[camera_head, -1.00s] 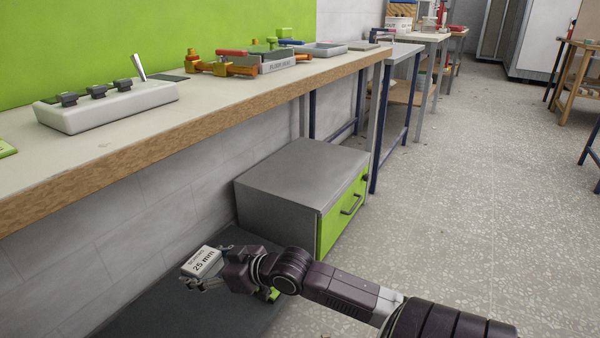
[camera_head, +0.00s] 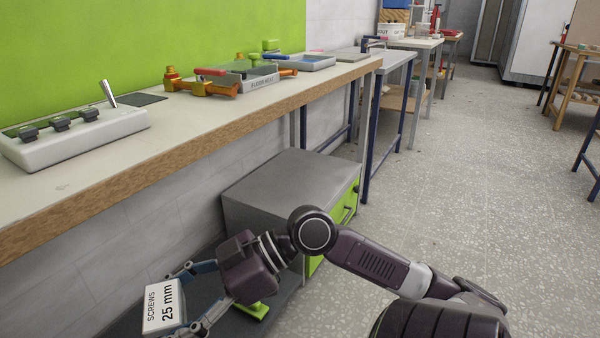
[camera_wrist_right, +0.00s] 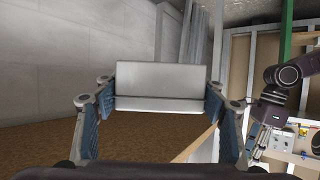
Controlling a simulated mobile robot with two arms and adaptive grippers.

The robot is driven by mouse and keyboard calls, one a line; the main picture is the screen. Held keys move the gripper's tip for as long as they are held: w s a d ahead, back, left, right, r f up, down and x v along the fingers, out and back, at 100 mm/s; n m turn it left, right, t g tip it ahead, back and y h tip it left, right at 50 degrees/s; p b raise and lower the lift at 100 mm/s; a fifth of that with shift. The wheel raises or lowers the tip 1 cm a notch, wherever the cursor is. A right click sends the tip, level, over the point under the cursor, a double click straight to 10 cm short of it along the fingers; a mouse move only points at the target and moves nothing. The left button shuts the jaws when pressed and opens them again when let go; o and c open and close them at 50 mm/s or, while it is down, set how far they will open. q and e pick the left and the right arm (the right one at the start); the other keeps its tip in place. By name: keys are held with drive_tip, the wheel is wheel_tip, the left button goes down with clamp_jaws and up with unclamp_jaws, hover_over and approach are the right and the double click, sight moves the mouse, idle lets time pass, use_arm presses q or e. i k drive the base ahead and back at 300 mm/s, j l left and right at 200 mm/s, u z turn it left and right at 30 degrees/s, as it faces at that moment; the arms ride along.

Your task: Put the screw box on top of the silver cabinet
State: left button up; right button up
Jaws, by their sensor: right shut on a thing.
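The screw box (camera_head: 162,306) is white and labelled "SCREWS 25 mm". It is at the lower left of the head view, held in the air. My right gripper (camera_head: 175,304) is shut on it. In the right wrist view the screw box (camera_wrist_right: 158,78) sits between the two finger pads. The silver cabinet (camera_head: 278,183) stands under the bench, with a bare grey top and a green drawer front. My right arm hides part of its front. The box is in front of and left of the cabinet. Part of my other arm shows at the right of the wrist view; its jaws are unclear.
A wooden-edged bench (camera_head: 200,135) overhangs the cabinet's rear. It holds a white switch unit (camera_head: 75,137), orange tools (camera_head: 205,88) and a grey tray (camera_head: 305,63). The floor (camera_head: 470,200) at right is open. A dark low surface lies below the gripper.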

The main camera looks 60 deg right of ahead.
sight(325, 175)
drive_tip(key=l, duration=0.6)
drive_tip(key=l+u, duration=0.15)
drive_tip(key=l, duration=0.45)
drive_tip(key=k+l, duration=0.1)
drive_tip(key=l, duration=0.5)
drive_tip(key=l+u, duration=0.15)
drive_tip(key=l, duration=0.45)
drive_tip(key=k+l, duration=0.15)
drive_tip(key=l, duration=0.45)
drive_tip(key=k+l+u, duration=0.1)
drive_tip(key=l, duration=0.5)
drive_tip(key=k+l+u, duration=0.1)
drive_tip(key=l, duration=0.5)
drive_tip(key=k+l, duration=0.15)
drive_tip(key=l, duration=0.45)
drive_tip(key=u, duration=0.05)
